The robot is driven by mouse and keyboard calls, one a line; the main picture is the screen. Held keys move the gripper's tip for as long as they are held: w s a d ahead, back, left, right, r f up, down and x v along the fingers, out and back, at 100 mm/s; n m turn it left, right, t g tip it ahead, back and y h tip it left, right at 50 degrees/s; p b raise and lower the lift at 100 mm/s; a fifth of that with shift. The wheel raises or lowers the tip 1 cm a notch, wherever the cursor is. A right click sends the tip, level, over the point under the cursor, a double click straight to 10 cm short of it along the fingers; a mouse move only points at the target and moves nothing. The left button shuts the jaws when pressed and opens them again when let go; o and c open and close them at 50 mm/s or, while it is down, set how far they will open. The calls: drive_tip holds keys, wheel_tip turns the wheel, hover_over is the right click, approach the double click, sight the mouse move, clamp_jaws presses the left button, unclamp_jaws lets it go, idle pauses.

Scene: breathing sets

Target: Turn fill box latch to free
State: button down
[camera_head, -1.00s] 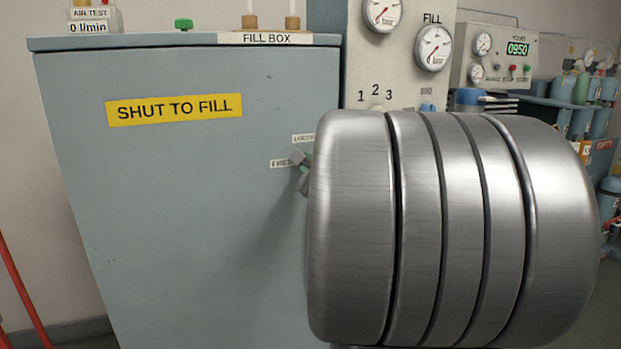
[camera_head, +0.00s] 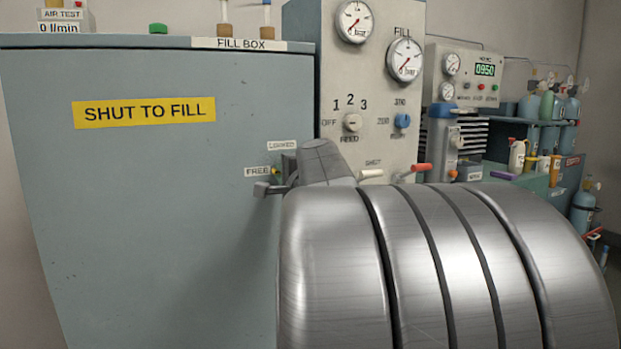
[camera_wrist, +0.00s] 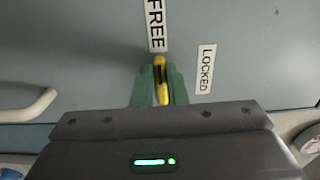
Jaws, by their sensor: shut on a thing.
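The fill box (camera_head: 150,240) is a blue-grey cabinet with a yellow "SHUT TO FILL" sign. Its yellow latch (camera_wrist: 161,82) shows in the wrist view between the green fingers of my gripper (camera_wrist: 158,86), which are shut on it. The latch tip points at the FREE label (camera_wrist: 155,25), just below it. The LOCKED label (camera_wrist: 206,68) lies to the right, apart from the latch. In the head view my gripper (camera_head: 270,186) is at the box's right side, by the FREE label (camera_head: 257,171) and below the LOCKED label (camera_head: 282,145). My wrist hides most of the latch there.
A panel with gauges (camera_head: 404,60) and knobs stands right of the box. A red-ended lever (camera_head: 415,168) and a white one (camera_head: 371,174) lie just behind my arm. A curved pale handle (camera_wrist: 30,105) shows at left in the wrist view. Bottles and cylinders stand far right.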

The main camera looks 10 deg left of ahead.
idle(0.4)
drive_tip(key=c, duration=1.5)
unclamp_jaws()
drive_tip(key=shift+o, duration=0.2)
